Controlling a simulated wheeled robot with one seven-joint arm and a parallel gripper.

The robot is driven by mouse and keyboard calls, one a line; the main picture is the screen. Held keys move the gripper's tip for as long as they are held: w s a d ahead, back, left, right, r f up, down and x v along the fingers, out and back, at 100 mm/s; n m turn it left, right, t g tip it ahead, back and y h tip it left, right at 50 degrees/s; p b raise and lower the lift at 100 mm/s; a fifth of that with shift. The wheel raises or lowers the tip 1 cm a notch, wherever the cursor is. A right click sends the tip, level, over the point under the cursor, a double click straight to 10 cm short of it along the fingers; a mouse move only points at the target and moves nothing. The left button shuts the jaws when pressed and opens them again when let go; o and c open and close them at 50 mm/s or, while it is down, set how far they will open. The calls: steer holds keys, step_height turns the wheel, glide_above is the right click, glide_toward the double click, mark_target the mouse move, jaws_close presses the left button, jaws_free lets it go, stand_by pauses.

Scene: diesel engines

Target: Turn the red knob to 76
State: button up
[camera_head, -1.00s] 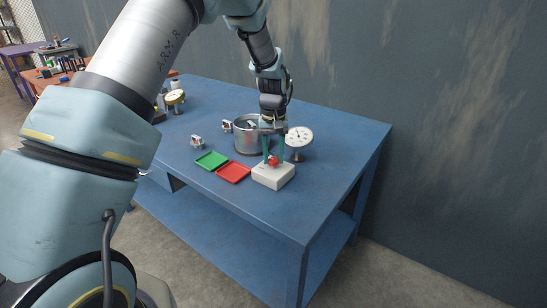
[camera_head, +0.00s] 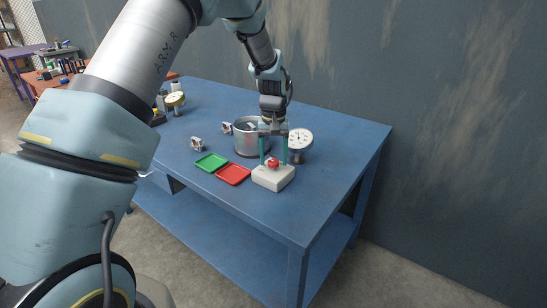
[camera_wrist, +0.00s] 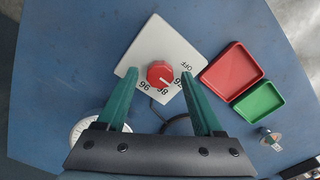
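The red knob (camera_wrist: 161,73) sits on a white box (camera_wrist: 148,45) with dark labels OFF, 76, 86 and 96 around it. The knob's white mark points to the lower right in the wrist view, roughly between 76 and 86; its exact reading is unclear. The knob (camera_head: 273,162) and box (camera_head: 272,179) also show in the head view, near the table's front right. My gripper (camera_wrist: 159,74) is open, its two green fingers on either side of the knob with a gap on each side. In the head view my gripper (camera_head: 274,160) points down over the box.
A red tray (camera_head: 233,174) and a green tray (camera_head: 211,162) lie left of the box. A metal pot (camera_head: 248,140) and a white dial gauge (camera_head: 300,139) stand close behind it. The blue table (camera_head: 330,165) is clear to the right.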

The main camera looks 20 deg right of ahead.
mark_target(274, 161)
step_height(274, 161, up, 11)
steer(key=b, duration=0.2)
steer(key=shift+b, duration=0.35)
steer(key=shift+f, duration=0.1)
stand_by(0.4)
